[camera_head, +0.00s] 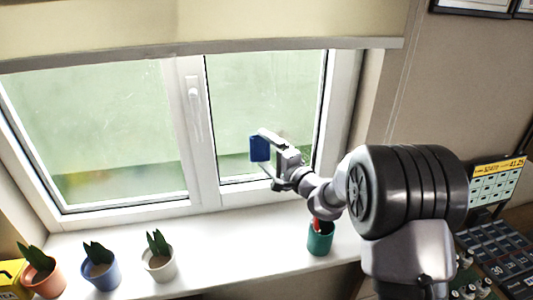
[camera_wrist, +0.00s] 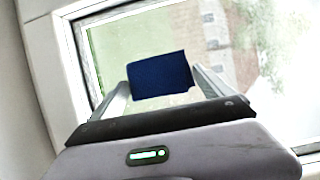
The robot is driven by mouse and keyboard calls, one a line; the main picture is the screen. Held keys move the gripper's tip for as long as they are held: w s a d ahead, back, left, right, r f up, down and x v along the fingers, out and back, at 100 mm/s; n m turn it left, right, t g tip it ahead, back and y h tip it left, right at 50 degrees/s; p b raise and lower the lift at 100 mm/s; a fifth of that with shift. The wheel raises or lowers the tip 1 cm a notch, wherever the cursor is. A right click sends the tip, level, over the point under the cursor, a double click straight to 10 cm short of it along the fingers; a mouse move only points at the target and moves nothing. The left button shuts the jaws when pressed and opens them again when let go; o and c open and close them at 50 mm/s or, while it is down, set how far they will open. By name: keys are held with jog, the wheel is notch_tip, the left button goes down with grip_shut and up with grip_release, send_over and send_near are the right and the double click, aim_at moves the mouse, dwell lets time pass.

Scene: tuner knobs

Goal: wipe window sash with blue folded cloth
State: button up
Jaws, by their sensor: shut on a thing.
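The blue folded cloth (camera_head: 260,148) is in my gripper, in front of the right window sash in the head view. My gripper (camera_head: 266,153) is shut on the cloth. In the wrist view the cloth (camera_wrist: 160,75) sits between the two fingers of my gripper (camera_wrist: 160,82), with the glass behind it. The right window sash (camera_head: 265,85) has a white frame and pale, streaked glass. The window frame also shows in the wrist view (camera_wrist: 68,50). I cannot tell whether the cloth touches the glass.
The left sash (camera_head: 95,110) has a handle (camera_head: 194,100) on its frame. A blind (camera_head: 200,22) hangs above. On the sill (camera_head: 205,255) stand an orange pot (camera_head: 42,280), a blue pot (camera_head: 101,274), a white pot (camera_head: 159,263) and a green container (camera_head: 320,238) below my arm.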

jog(key=shift+w+a, duration=0.1)
jog(key=shift+w, duration=0.15)
